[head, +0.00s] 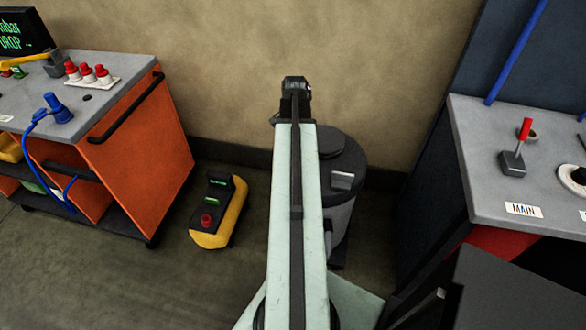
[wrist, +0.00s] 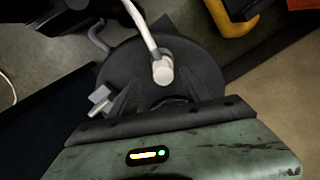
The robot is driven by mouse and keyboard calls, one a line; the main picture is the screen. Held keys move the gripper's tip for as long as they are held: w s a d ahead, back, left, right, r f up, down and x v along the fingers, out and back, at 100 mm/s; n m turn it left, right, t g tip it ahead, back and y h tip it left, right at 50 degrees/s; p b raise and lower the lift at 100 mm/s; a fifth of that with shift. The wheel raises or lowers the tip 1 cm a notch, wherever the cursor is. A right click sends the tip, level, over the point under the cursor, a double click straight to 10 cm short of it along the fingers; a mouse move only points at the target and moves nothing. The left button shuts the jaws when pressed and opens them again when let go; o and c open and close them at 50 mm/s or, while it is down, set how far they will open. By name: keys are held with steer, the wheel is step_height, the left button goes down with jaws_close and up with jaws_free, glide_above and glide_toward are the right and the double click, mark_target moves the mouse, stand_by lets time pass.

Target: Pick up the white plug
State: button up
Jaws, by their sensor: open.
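The white plug (wrist: 163,72) is a short pale cylinder on the end of a white cable (wrist: 142,24). It shows near the middle of the wrist view, in front of the round black top of a drum (wrist: 120,65). I cannot tell whether it touches the drum top. In the head view I cannot make out the plug; my arm covers part of the drum. My gripper (head: 296,88) is at the far end of my raised arm. Its dark fingers (wrist: 160,98) are open and empty in the wrist view, apart from the plug.
The drum (head: 345,205) stands by the wall, with a small metal piece (head: 342,180) on it. An orange cart (head: 140,150) is at left, a yellow case (head: 218,210) on the floor. A grey bench (head: 470,140) is at right. Floor between cart and drum is partly clear.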

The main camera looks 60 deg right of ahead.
step_height(320, 180, down, 5)
steer(key=b, duration=0.3)
steer(key=shift+w+d+r+b, duration=0.1)
steer(key=shift+b, duration=0.3)
steer(key=shift+r, duration=0.2)
steer(key=shift+c, duration=0.3)
jaws_close()
steer(key=shift+r+p, duration=0.1)
steer(key=shift+p, duration=0.25)
